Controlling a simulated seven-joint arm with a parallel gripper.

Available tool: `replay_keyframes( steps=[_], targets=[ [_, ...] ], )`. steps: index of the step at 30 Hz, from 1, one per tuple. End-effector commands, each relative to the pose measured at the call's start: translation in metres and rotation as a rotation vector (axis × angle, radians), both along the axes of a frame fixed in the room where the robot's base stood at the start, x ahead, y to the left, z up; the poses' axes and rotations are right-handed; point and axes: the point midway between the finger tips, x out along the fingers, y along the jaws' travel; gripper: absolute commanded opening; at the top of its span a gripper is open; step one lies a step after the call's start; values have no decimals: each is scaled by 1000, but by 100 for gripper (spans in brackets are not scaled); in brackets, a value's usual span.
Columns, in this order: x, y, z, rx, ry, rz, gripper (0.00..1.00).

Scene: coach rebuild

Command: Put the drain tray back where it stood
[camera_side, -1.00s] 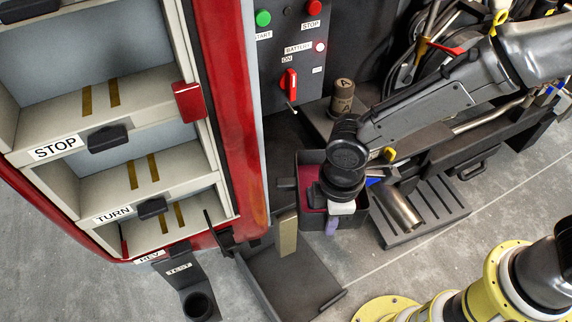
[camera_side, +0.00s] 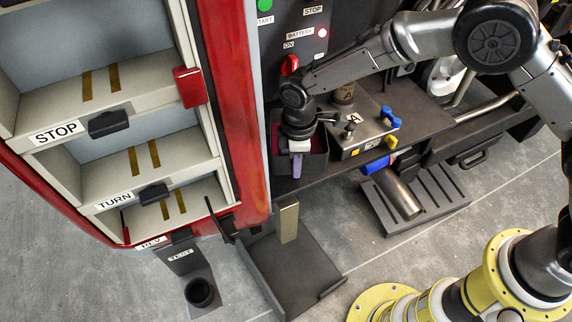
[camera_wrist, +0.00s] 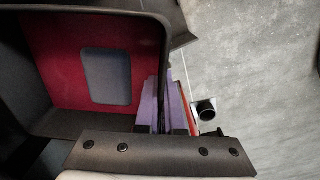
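The drain tray, taken to be the dark box with a deep red inside (camera_side: 318,161), is at the left end of the dark shelf, close to the red cabinet edge. In the wrist view the tray (camera_wrist: 70,75) fills the left, its red floor showing a grey rounded rectangle. My gripper (camera_side: 297,168) points down at the tray's near wall. Its purple fingers (camera_wrist: 163,108) look closed on that wall. My wrist hides part of the tray. I cannot tell whether the tray rests on the shelf or hangs just above it.
The control panel (camera_side: 297,40) is behind. A flat dark floor tray (camera_side: 305,270) and a slatted tray (camera_side: 440,195) with a metal cylinder (camera_side: 402,195) lie in front.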

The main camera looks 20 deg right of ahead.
Motion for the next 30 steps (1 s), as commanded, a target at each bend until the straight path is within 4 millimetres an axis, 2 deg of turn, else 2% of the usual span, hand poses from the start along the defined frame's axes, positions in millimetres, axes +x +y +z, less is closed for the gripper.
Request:
replay_keyframes(
  steps=[1, 3, 12, 18, 26, 30],
  targets=[
    [12, 1, 1, 3, -6, -1, 0],
    [23, 1, 2, 3, -6, -1, 0],
    [55, 1, 2, 4, -7, 0, 0],
    [54, 1, -14, 3, -4, 1, 0],
    [53, 1, -25, 2, -4, 1, 0],
    [52, 1, -43, 1, -1, 1, 0]
  ],
)
